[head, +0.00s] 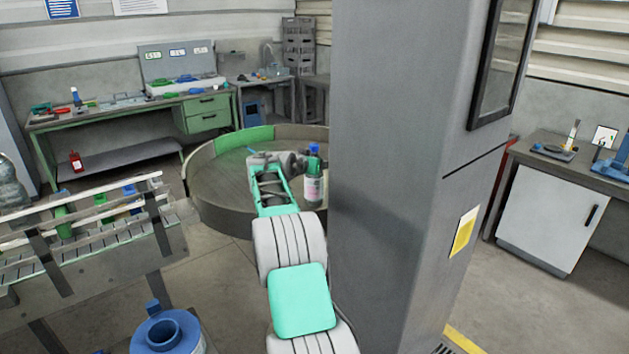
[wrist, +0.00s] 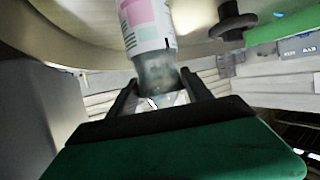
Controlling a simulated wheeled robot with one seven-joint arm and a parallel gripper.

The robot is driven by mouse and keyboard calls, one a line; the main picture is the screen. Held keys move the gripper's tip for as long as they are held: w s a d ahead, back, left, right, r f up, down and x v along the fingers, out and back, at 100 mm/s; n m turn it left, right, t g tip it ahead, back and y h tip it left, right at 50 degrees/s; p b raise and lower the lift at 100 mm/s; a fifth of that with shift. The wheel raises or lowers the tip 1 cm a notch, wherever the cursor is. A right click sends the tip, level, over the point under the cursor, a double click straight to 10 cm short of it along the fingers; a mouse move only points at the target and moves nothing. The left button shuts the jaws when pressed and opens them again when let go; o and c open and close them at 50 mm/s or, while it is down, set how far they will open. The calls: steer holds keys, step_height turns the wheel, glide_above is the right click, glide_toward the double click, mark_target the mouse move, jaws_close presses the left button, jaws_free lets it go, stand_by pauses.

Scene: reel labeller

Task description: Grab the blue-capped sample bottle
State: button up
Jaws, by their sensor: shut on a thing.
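The sample bottle (head: 314,188) has a blue cap, a dark green band beneath it and a white and pink label. In the head view it stands upright at the right side of the round grey turntable (head: 222,205), partly beside the grey column. I cannot tell whether its base touches the turntable surface. My gripper (head: 306,162) reaches it from the left at its upper part. In the wrist view the bottle (wrist: 152,45) lies between the two fingers of my gripper (wrist: 158,88), shut on its clear greyish part beside the label. The cap does not show there.
A large grey column (head: 395,180) stands close to the right of the bottle and my arm. A slatted rack (head: 90,240) with bottles is at left. A green workbench (head: 120,115) stands behind, a white cabinet (head: 545,215) at right. A blue container (head: 165,335) is at the front.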

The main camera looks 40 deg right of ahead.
jaws_close()
steer(key=shift+r, duration=0.15)
stand_by(0.4)
